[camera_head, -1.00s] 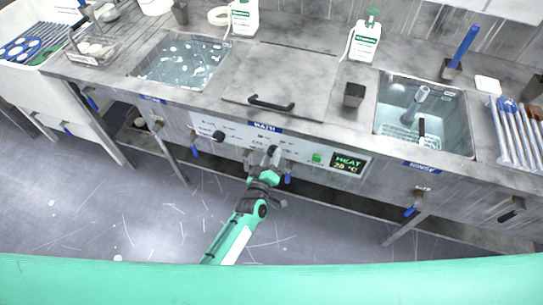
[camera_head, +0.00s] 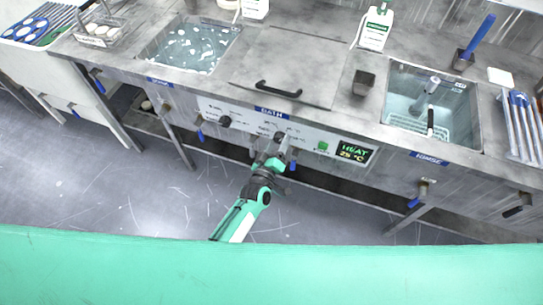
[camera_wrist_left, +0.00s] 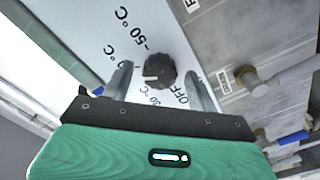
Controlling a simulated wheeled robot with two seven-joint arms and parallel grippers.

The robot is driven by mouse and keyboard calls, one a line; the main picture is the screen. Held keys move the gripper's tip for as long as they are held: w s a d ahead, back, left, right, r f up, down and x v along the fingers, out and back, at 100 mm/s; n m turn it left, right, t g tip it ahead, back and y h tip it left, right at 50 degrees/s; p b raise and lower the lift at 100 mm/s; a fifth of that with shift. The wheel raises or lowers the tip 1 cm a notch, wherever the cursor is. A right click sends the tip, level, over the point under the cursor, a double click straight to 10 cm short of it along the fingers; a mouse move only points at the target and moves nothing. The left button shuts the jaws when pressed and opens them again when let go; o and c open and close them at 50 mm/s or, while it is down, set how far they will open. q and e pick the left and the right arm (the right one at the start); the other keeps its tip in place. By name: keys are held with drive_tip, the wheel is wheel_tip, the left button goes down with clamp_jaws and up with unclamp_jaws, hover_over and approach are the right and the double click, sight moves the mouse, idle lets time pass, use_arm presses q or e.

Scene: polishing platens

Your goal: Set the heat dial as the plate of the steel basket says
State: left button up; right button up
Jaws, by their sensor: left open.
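The heat dial (camera_wrist_left: 159,70) is a black ribbed knob with a white mark on the white panel, between my left gripper's fingers in the wrist view. "50 °C", "30 °C" and "OFF" are printed around it; another label is partly hidden by a finger. My left gripper (camera_head: 281,147) is open at the dial (camera_head: 279,136); I cannot tell whether the fingers touch it. The green display (camera_head: 354,152) reads HEAT and about 25 °C. A steel wire basket (camera_head: 101,36) with pale pieces stands at the far left; its plate is not readable. My right gripper is not in view.
Another black knob (camera_head: 224,121) sits left on the panel, and a green button (camera_head: 322,146) beside the display. A lidded bath (camera_head: 290,66) lies above, between two water basins. Blue-handled valves hang below the bench front.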

use_arm(q)
drive_tip(key=b+v, duration=0.1)
drive_tip(key=v, duration=1.2)
drive_tip(key=shift+s, duration=0.2)
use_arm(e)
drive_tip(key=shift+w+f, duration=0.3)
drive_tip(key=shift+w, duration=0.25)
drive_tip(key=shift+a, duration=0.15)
